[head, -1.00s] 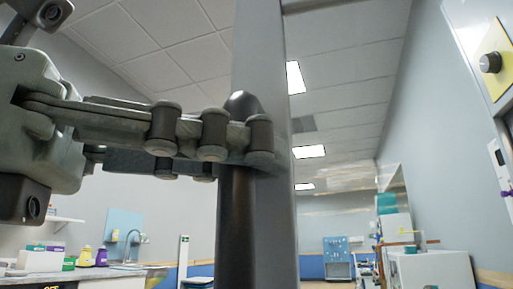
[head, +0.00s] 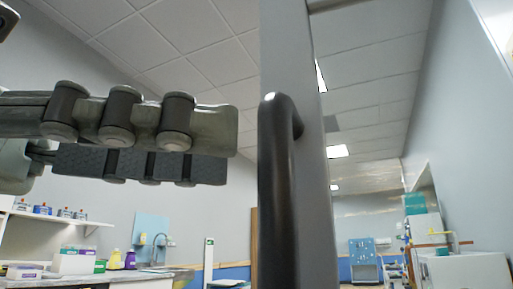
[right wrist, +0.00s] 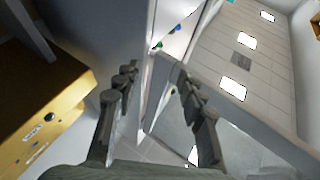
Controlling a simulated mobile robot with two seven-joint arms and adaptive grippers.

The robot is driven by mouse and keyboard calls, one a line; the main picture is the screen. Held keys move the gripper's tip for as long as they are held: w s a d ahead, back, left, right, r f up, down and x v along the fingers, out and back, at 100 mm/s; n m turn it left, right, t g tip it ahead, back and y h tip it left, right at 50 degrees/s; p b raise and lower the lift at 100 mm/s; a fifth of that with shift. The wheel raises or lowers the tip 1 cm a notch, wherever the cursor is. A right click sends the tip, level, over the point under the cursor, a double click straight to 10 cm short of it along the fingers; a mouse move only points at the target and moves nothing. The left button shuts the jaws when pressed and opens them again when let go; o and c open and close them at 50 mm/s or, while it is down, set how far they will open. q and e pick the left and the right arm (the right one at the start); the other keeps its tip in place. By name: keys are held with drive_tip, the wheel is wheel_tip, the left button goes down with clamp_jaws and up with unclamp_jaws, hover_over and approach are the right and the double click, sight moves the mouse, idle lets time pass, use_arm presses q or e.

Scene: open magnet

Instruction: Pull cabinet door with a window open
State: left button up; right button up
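The cabinet door (head: 288,60) shows nearly edge-on as a tall grey panel in the middle of the head view; its window cannot be made out. A black vertical bar handle (head: 277,190) stands on its left face. My left gripper (head: 214,152) is left of the handle, apart from it. Its two fingers are spread with a gap between them and nothing in it. My right gripper (right wrist: 157,75) shows in the right wrist view with its fingers wide apart and no object clearly held between them.
A counter with a sink (head: 160,275), bottles and boxes stands at the lower left, under a shelf (head: 50,217). A white machine (head: 465,270) stands at the lower right. A yellow-brown surface (right wrist: 40,85) lies left of my right gripper.

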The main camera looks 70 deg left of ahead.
use_arm(q)
drive_tip(key=s, duration=0.6)
drive_tip(key=shift+s+a, duration=0.25)
drive_tip(key=shift+a, duration=0.2)
